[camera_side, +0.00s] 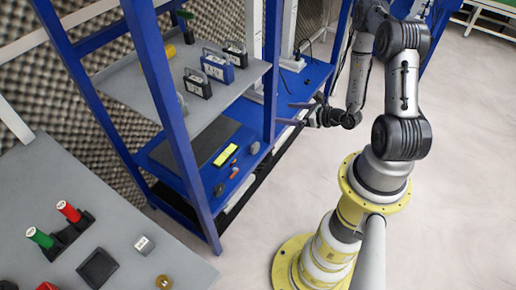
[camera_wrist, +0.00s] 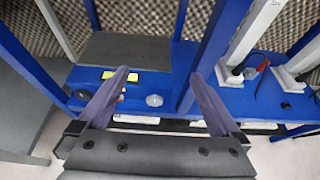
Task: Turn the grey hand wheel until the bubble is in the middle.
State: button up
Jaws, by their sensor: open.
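A small grey round piece (camera_side: 254,148), which looks like the hand wheel, sits on the blue lower shelf; it also shows in the wrist view (camera_wrist: 154,100). A yellow-green block (camera_side: 225,155), perhaps the level, lies left of it, and also shows in the wrist view (camera_wrist: 120,76). No bubble can be made out. My gripper (camera_side: 293,113) is open and empty, in the air at the rack's front, apart from the wheel. In the wrist view its fingers (camera_wrist: 160,73) point toward the shelf, with the wheel appearing between them.
A dark plate (camera_side: 200,143) lies behind the yellow-green block. Small orange and dark pieces lie near the shelf's front. Blue posts (camera_side: 272,75) and the grey upper shelf (camera_side: 160,85) bound the space. A grey table (camera_side: 60,190) with red and green pieces stands at left.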

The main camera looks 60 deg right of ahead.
send_near(257, 148)
jog(key=x, duration=0.9)
jog(key=shift+w, duration=0.2)
jog(key=shift+c, duration=0.3)
jog(key=c, duration=1.2)
